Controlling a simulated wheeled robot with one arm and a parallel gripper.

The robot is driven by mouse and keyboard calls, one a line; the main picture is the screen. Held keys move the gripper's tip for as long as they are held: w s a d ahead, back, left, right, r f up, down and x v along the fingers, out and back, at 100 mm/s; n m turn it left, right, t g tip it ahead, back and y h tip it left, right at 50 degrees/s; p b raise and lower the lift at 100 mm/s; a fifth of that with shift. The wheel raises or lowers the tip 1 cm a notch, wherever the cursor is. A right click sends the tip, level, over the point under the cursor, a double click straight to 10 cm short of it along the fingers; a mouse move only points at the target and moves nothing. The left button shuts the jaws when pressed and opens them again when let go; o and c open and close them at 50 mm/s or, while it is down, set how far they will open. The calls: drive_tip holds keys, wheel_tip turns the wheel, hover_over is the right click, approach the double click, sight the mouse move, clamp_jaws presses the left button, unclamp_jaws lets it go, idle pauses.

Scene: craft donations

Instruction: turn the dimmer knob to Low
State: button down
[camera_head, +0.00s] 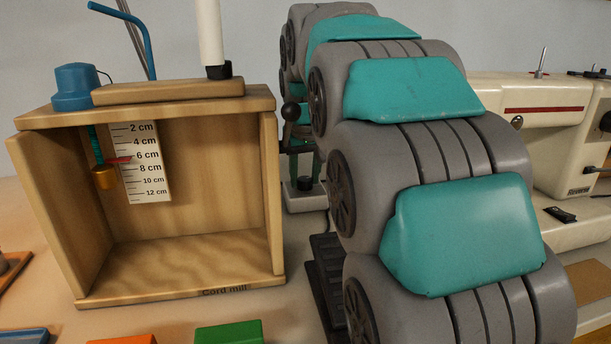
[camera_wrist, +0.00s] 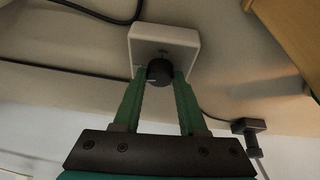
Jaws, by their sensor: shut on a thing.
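The dimmer is a small white box with a round black knob (camera_wrist: 160,72) on top. My gripper (camera_wrist: 160,80) has its two green fingers on either side of the knob, shut on it, in the wrist view. The white dimmer box (camera_wrist: 178,38) shows around the knob, but its markings are too small to read, so I cannot tell the setting. In the head view the box (camera_head: 304,202) and knob (camera_head: 305,184) sit on the table behind my arm, which partly hides them and my fingers.
A wooden box marked "Cord mill" (camera_head: 180,292), with a centimetre scale (camera_head: 141,165) inside, stands left of the dimmer. A cream sewing machine (camera_head: 545,150) stands to the right. A black pedal (camera_head: 328,285) lies in front of the dimmer. A dark cord (camera_wrist: 98,13) runs to the dimmer.

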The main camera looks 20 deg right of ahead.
drive_tip(key=shift+m, duration=0.5)
drive_tip(key=shift+c, duration=2.3)
unclamp_jaws()
drive_tip(key=shift+r, duration=0.1)
drive_tip(key=v, duration=0.7)
drive_tip(key=shift+a+r, duration=0.2)
drive_tip(key=shift+r, duration=0.1)
